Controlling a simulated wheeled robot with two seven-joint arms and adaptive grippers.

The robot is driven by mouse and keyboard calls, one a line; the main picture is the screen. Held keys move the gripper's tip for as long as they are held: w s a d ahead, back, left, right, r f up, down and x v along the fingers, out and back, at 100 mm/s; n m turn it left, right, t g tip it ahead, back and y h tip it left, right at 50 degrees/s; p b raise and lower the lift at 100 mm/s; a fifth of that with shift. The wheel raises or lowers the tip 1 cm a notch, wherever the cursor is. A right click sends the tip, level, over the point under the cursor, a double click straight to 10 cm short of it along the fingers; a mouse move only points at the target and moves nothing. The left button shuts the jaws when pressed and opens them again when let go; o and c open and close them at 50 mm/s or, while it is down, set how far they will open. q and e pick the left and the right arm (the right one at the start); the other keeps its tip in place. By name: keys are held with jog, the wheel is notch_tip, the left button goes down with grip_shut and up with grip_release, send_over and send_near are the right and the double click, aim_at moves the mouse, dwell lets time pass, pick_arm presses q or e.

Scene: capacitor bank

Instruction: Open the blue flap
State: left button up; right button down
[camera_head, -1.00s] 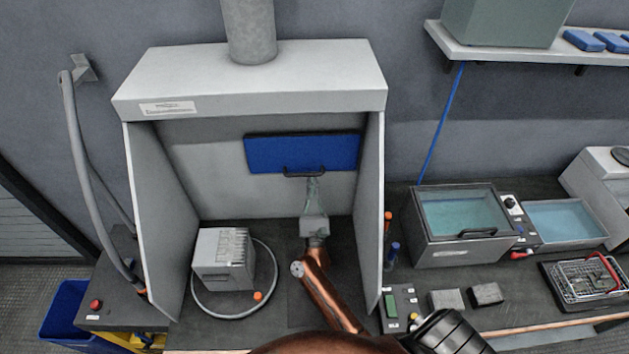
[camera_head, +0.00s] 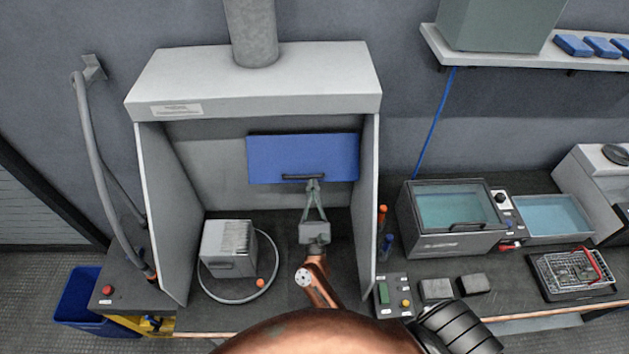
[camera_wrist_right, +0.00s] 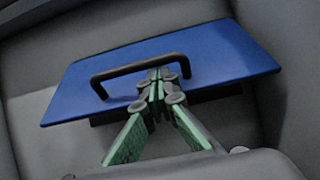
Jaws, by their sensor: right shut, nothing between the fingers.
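The blue flap (camera_head: 303,155) is on the back wall inside the grey hood. A black bar handle (camera_head: 303,177) runs along its lower part. The flap looks tilted, its lower edge out from the wall. In the wrist view, the blue flap (camera_wrist_right: 200,58) shows a dark strip below its lower edge. My right gripper (camera_head: 313,184) is below the handle, fingers together and empty. In the wrist view, the right gripper's tips (camera_wrist_right: 160,76) overlap the handle (camera_wrist_right: 125,69) right of its middle; I cannot tell whether they are hooked behind the bar. My left gripper is out of view.
The hood's side walls (camera_head: 168,215) flank my right arm. A grey ribbed box (camera_head: 229,249) and a coiled hose (camera_head: 240,298) lie left on the hood floor. Right of the hood are a control panel (camera_head: 393,293), a lidded bath (camera_head: 452,210) and a wire basket (camera_head: 575,272).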

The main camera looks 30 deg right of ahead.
notch_tip(320, 180, up, 7)
jog(key=s+a+p, duration=0.1)
jog(key=s+p, duration=0.1)
jog(key=p, duration=0.1)
jog(key=shift+s+a+r+p, duration=0.15)
jog(key=shift+s+a+p, duration=0.15)
jog(key=shift+s, duration=0.1)
dwell(0.4)
